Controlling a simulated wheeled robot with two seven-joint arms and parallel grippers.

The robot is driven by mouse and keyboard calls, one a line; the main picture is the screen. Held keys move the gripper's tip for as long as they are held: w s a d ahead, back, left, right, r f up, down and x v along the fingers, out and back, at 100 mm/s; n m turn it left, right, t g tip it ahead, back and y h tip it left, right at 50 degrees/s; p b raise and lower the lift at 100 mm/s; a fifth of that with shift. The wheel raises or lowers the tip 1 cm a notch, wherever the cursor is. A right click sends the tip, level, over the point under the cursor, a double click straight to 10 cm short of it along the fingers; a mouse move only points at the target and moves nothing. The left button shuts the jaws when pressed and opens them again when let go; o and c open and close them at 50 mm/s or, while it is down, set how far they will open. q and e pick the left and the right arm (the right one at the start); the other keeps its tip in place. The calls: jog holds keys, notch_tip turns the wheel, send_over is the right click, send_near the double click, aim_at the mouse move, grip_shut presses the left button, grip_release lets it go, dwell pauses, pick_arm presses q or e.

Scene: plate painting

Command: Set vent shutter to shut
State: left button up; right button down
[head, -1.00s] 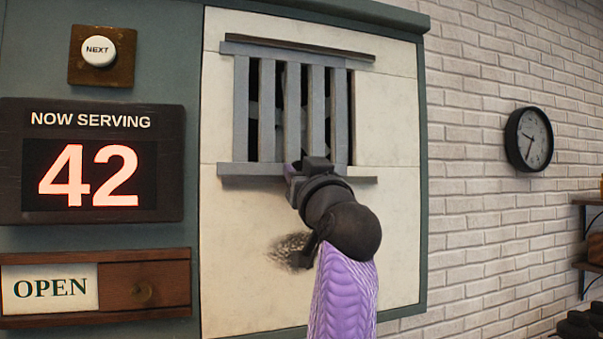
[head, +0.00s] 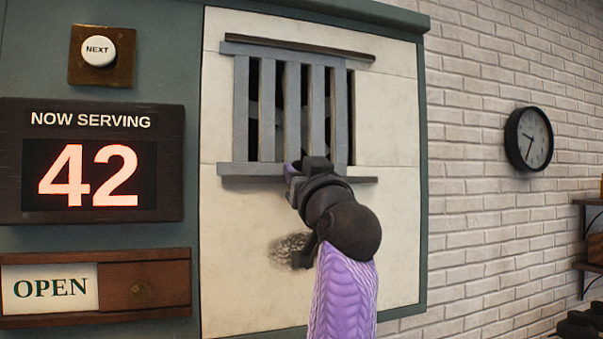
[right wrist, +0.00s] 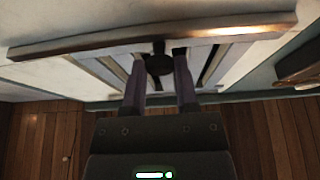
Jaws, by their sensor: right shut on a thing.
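The vent shutter (head: 293,110) is a grey panel of upright slats between an upper and a lower rail on a pale wall panel. Dark gaps show between the slats, so it stands at least partly open. In the right wrist view its slats (right wrist: 220,65) run behind my fingers. My right gripper (head: 305,168) is at the lower rail, near its middle. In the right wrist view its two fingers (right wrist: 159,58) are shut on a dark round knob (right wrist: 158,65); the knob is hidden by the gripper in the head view. My left gripper is not in view.
A NEXT button (head: 98,51), a NOW SERVING display (head: 90,160) reading 42 and an OPEN sign (head: 50,288) with a wooden slide are on the left. A clock (head: 528,138) hangs on the brick wall at right. The pale panel is free around my arm.

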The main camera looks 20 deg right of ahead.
jog(key=shift+d, duration=1.15)
jog(key=c, duration=0.7)
grip_release()
jog(key=o, duration=0.3)
jog(key=shift+d, duration=0.3)
jog(key=shift+a, duration=0.15)
jog(key=b+v, duration=0.6)
jog(key=v, duration=0.4)
